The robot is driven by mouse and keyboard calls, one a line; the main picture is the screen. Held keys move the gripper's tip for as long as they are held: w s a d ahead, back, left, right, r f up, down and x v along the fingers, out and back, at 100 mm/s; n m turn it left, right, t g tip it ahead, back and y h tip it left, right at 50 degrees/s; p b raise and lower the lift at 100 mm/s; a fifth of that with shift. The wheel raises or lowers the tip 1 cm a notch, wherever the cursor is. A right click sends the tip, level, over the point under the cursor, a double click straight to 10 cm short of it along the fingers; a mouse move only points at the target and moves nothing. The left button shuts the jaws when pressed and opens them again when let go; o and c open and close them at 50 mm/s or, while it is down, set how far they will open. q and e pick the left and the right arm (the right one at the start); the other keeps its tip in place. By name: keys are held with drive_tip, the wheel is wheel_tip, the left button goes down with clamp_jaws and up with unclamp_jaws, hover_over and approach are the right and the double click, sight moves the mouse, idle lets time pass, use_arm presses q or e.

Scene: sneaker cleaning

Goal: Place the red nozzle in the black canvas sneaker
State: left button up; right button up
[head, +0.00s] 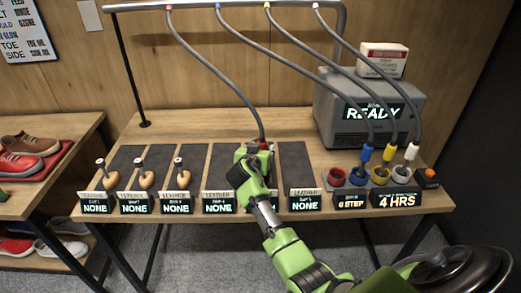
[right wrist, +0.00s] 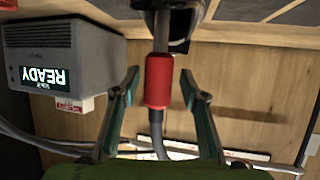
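The red nozzle (right wrist: 158,82) hangs on its grey hose between the two fingers of my right gripper (right wrist: 162,90). The fingers are apart, with gaps on both sides of the nozzle. Its tip points into the dark opening of a shoe (right wrist: 180,40) at the top of the right wrist view, which looks like the black canvas sneaker; how deep the tip sits is unclear. In the head view my right gripper (head: 258,158) covers most of that shoe, and the red nozzle (head: 262,143) shows just above it. My left gripper is not in view.
Blue (head: 367,153), yellow (head: 388,152) and white (head: 411,151) nozzles stand in holders at the right, beside an empty red holder (head: 333,177). A grey machine (head: 369,118) reads READY. Shoe trees (head: 145,178) stand on the left pads. A shoe rack (head: 60,150) is far left.

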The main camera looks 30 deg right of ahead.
drive_tip(key=shift+s+a+r, duration=0.15)
drive_tip(key=shift+s+a, duration=0.15)
drive_tip(key=shift+a, duration=0.1)
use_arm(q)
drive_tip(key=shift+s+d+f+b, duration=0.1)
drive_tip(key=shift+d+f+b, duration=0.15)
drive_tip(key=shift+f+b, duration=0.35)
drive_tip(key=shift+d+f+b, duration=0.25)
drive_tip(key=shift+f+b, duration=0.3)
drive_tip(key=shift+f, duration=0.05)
use_arm(e)
drive_tip(key=v, duration=1.1)
drive_tip(key=shift+r, duration=0.2)
